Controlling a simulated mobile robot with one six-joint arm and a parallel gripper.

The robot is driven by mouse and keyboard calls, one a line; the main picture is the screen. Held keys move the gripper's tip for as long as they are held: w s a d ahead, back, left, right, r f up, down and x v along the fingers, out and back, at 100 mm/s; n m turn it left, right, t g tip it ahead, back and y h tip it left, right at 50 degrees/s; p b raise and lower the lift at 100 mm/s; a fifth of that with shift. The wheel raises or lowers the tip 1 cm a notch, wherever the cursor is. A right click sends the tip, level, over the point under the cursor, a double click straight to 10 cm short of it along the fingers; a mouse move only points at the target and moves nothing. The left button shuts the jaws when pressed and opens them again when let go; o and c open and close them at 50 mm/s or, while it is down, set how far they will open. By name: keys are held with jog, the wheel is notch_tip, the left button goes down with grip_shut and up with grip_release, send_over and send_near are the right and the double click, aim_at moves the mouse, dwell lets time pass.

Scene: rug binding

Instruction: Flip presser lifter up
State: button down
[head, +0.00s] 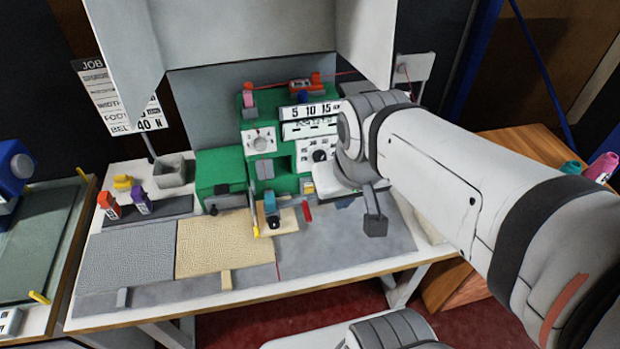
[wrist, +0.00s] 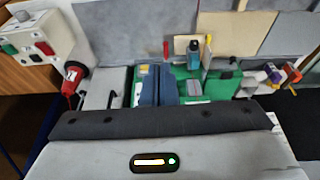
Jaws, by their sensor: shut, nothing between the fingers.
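The green machine (head: 212,176) stands on the white-edged table; it also shows in the wrist view (wrist: 196,74). A small red lever (head: 307,212), possibly the presser lifter, hangs low at the machine's front, right of the blue-green presser part (head: 271,203). In the wrist view the red lever (wrist: 165,48) stands beyond the machine, and the blue-green part (wrist: 193,54) is to its right. My gripper (head: 375,226) is shut and empty, to the right of the red lever and apart from it. Its closed fingers (wrist: 157,86) show in the wrist view over the machine.
A grey mat (head: 125,250) and a beige mat (head: 215,243) lie on the table. Orange and purple blocks (head: 140,201) and a grey bin (head: 170,171) are at left. A red knob (wrist: 74,78) and switch box (wrist: 32,38) are at left in the wrist view. A grey hood (head: 240,35) overhangs.

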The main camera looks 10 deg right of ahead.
jog(key=shift+s+d, duration=0.1)
jog(key=w+d+f+m+g+y+b, duration=0.1)
jog(key=w+d+f+m+y+b, duration=0.2)
jog(key=w+f+m+b, duration=0.3)
jog(key=w+d+f+m+g+y+b, duration=0.1)
jog(key=w+d+f+m+y+b, duration=0.2)
jog(key=f, duration=1)
jog(key=w+d+f+m+g+y+b, duration=0.1)
jog(key=w+d+f+m+y+b, duration=0.3)
jog(key=w+f+m+b, duration=0.5)
jog(key=w+f+y, duration=0.1)
jog(key=w+y, duration=0.1)
jog(key=shift+w+f, duration=0.2)
jog(key=shift+w, duration=0.15)
jog(key=b+x, duration=0.1)
jog(key=x, duration=0.9)
jog(key=shift+s+d, duration=0.1)
jog(key=shift+s, duration=0.05)
